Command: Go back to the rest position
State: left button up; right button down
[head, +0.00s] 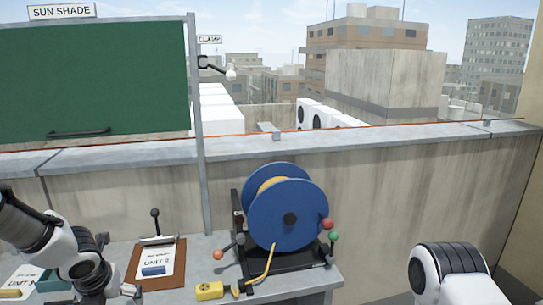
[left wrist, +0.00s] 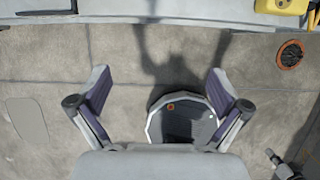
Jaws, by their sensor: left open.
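My left gripper (left wrist: 157,82) is open and empty in the left wrist view, its two fingers spread wide above the concrete floor. In the head view my left arm comes in at the lower left, and its gripper end is partly cut off by the bottom edge, in front of the brown clipboard. My right arm shows only as a white link at the lower right of the head view. Its gripper is out of the picture.
A grey bench (head: 325,278) holds a blue cable reel (head: 288,212), a clipboard (head: 178,272) and a yellow box (head: 209,291). A parapet (head: 400,145) runs behind, with a green sun shade (head: 95,80) at left. The floor (left wrist: 60,70) has a round drain (left wrist: 290,54).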

pick_arm(q)
jog(key=s+d+f+g, duration=0.1)
jog(key=s+f+g, duration=0.1)
jog(key=s+f, duration=0.5)
jog(key=s+d+f+g, duration=0.2)
jog(key=s+f+g, duration=0.15)
jog(key=f, duration=0.65)
jog(key=s+d+f+n+g+h, duration=0.1)
jog(key=s+d+f+n, duration=0.1)
jog(key=s+f+n, duration=0.35)
jog(key=s+d+f+n, duration=0.2)
jog(key=s+d+n, duration=0.1)
jog(key=s+n, duration=0.55)
jog(key=s+d+f+n+g+h, duration=0.1)
jog(key=s+d+f+n, duration=0.1)
jog(key=s+f+n, duration=0.4)
jog(key=w+n+t, duration=0.1)
jog(key=n, duration=0.3)
jog(key=w+a+r+n+t, duration=0.1)
jog(key=n, duration=0.4)
jog(key=w+r+n+t+y, duration=0.1)
jog(key=n, duration=0.4)
jog(key=shift+w+a+t, duration=0.15)
jog(key=shift+a+t, duration=0.1)
jog(key=shift+a, duration=0.05)
